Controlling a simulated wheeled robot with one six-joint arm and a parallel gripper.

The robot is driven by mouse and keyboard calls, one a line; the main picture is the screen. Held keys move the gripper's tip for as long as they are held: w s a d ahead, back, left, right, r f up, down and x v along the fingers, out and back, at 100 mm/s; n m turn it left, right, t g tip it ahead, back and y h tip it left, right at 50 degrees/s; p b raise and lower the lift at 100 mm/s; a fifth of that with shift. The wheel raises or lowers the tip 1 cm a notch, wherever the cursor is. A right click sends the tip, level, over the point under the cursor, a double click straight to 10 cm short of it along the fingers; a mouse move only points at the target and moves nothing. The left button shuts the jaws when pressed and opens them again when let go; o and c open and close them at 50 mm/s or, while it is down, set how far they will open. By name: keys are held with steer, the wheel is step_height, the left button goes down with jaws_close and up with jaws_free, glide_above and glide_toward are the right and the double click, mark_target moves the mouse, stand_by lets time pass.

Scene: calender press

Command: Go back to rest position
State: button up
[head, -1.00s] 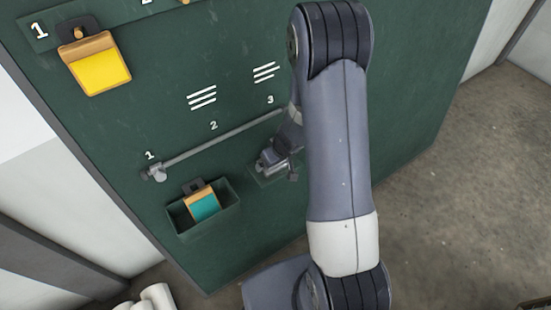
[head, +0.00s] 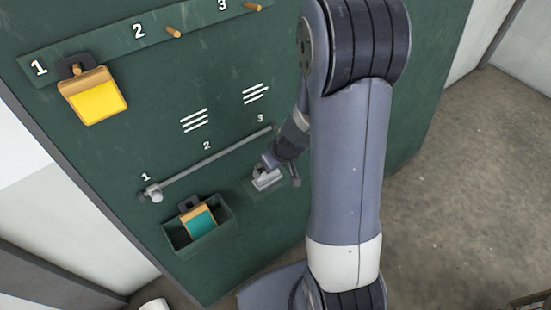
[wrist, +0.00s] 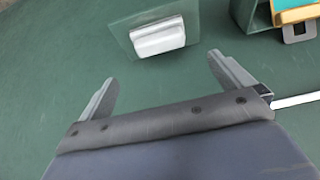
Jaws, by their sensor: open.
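My gripper (wrist: 160,72) is open and empty, its two grey fingers spread apart in the wrist view. A pale grey block (wrist: 158,37) on a green plate (wrist: 122,35) lies just beyond the fingertips on the green panel, apart from them. In the head view my arm reaches down across the picture, its wrist end near the grey block (head: 265,181); the arm partly hides the gripper there.
The green panel (head: 110,140) carries a yellow tag (head: 97,103) on peg 1, bare pegs 2 (head: 173,32) and 3 (head: 252,6), a grey rail (head: 210,160), and an open box (head: 181,240) holding a teal tag (head: 200,222). Concrete floor (head: 460,180) at right is clear.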

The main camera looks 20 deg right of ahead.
steer(key=shift+s+r, duration=0.2)
steer(key=shift+r, duration=0.25)
steer(key=shift+f, duration=0.1)
steer(key=b+x, duration=0.4)
steer(key=x, duration=0.8)
steer(key=shift+w+f, duration=0.1)
steer(key=shift+r+p, duration=0.65)
steer(key=shift+r, duration=0.35)
steer(key=shift+f, duration=0.1)
